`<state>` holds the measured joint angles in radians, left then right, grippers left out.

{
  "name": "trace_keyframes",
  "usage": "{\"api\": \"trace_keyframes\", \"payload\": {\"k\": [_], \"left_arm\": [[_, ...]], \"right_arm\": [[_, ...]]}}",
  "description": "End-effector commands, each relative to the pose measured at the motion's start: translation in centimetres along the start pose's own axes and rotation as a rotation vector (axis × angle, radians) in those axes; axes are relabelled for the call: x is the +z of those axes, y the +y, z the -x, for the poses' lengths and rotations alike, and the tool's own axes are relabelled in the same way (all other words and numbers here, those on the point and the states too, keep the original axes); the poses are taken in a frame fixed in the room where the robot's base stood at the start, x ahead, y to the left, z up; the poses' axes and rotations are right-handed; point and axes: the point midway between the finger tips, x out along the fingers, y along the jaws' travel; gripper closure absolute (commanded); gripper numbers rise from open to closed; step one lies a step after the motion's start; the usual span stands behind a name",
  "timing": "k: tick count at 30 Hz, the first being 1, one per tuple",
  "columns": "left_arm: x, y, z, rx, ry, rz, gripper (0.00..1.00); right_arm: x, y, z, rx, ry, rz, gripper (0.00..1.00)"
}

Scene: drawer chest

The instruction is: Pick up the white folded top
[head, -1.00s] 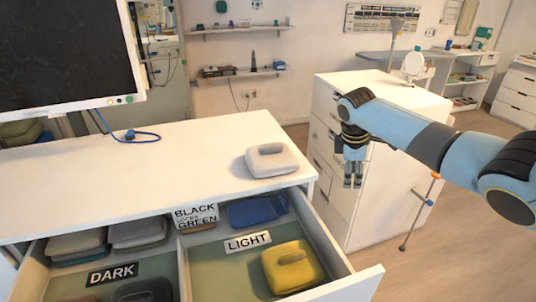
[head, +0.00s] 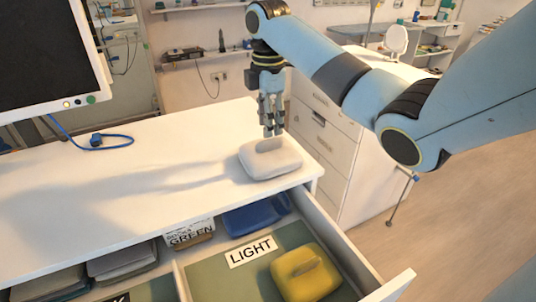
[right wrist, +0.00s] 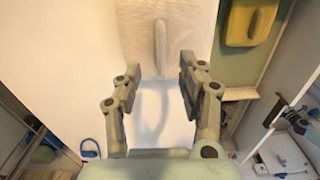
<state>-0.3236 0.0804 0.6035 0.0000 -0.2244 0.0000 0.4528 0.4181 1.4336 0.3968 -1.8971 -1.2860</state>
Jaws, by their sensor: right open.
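The white folded top (head: 270,160) lies on the white chest top near its right front corner, with a raised ridge along its middle. In the right wrist view the top (right wrist: 190,40) fills the upper middle, and its ridge points down between the fingers. My right gripper (head: 273,130) hangs pointing down just above and behind the top. In the right wrist view the gripper (right wrist: 160,85) is open with nothing between its fingers. Whether the fingertips touch the top is unclear. My left gripper is not in view.
The open drawer (head: 395,285) below the chest top holds a yellow folded item (head: 305,272) beside a LIGHT label (head: 251,251), a blue item (head: 255,214) and grey ones (head: 122,262). A monitor (head: 45,50) and blue cable (head: 97,140) stand at left. The middle of the chest top is clear.

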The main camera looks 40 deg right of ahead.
Motion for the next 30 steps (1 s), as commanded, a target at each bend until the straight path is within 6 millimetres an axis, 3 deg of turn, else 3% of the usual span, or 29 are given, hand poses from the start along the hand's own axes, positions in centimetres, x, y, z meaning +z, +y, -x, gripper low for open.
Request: {"api": "trace_keyframes", "payload": {"k": [4, 10, 20, 30], "left_arm": [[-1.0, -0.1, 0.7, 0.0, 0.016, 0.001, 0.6], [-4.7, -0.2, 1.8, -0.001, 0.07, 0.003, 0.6], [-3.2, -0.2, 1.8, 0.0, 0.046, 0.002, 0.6], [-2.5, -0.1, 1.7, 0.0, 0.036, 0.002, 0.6]], "right_arm": [[0.1, -0.2, -1.2, -0.004, -0.001, 0.0, 0.6], [0.2, -0.3, -4.4, -0.003, 0.0, -0.001, 0.6], [0.3, -0.2, -5.5, 0.0, -0.002, 0.0, 0.6], [0.3, -0.2, -5.5, 0.0, -0.002, 0.0, 1.0]]}}
